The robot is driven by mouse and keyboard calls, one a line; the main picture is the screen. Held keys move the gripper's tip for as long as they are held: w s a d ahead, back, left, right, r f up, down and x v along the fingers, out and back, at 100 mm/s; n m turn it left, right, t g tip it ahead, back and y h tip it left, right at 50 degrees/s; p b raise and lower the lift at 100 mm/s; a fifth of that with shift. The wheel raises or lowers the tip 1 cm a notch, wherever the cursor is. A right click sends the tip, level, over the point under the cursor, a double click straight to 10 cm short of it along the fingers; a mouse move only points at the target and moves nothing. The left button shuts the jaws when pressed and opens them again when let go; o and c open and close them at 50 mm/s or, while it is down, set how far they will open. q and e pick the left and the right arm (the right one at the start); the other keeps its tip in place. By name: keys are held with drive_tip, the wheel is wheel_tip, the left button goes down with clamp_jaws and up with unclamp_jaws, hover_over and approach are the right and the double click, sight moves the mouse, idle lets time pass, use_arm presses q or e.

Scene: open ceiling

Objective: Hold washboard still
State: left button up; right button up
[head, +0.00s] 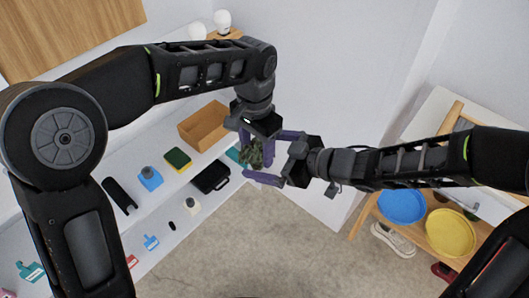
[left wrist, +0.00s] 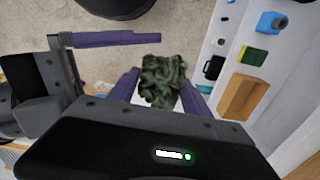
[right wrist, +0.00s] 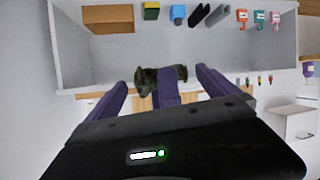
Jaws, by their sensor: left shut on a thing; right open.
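I cannot make out a washboard in any view. My left gripper (head: 257,152) is shut on a crumpled, dark green mottled thing (head: 250,154), which looks like cloth and hangs in the air. The mottled thing also shows between the left fingers in the left wrist view (left wrist: 162,80). My right gripper (head: 262,155) is open, coming from the right with its fingers on either side of the left fingers and the mottled thing. In the right wrist view the mottled thing (right wrist: 147,80) lies partly behind a left finger, between my open right fingers. I cannot tell whether they touch it.
A white shelf unit holds an orange-brown box (head: 203,125), a yellow-green sponge (head: 178,160), a blue bottle (head: 150,178) and a black case (head: 211,177). At right, a wooden rack bears a blue basin (head: 402,205) and a yellow basin (head: 450,233). The floor between is clear.

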sight(257, 148)
drive_tip(key=shift+w+a+f, duration=0.1)
drive_tip(key=shift+a+f, duration=0.05)
drive_tip(key=shift+a, duration=0.05)
drive_tip(key=c, duration=1.3)
use_arm(q)
drive_tip(key=o, duration=1.2)
use_arm(e)
drive_tip(key=shift+c, duration=0.7)
use_arm(q)
drive_tip(key=shift+o, duration=0.2)
drive_tip(key=shift+r, duration=0.1)
wheel_tip(257, 148, up, 7)
drive_tip(key=shift+r, duration=0.15)
